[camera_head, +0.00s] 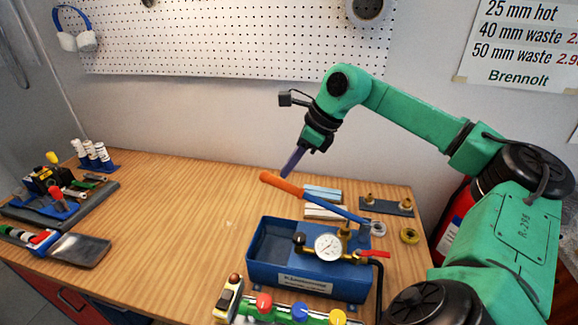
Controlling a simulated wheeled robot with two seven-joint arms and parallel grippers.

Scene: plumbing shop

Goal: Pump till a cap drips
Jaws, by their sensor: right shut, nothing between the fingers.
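A blue test pump (262,268) with an open tank stands on the bench, with a round white gauge (328,247) on it. Its blue lever (335,207) slopes up leftward to an orange grip (283,186). My right gripper (287,172) is shut, its narrow fingers pointing down at the orange grip; I cannot tell whether they touch it. A red-handled valve (374,253) is at the pump's right. In front is a green strip with a red cap (264,303), a blue cap (299,312) and a yellow cap (337,317), cut by the lower edge. No drip is visible. My left gripper is out of view.
Pale bars (322,193) lie behind the lever. Tools on a dark tray (80,207) and white bottles (95,154) stand left. The bench's middle left is clear.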

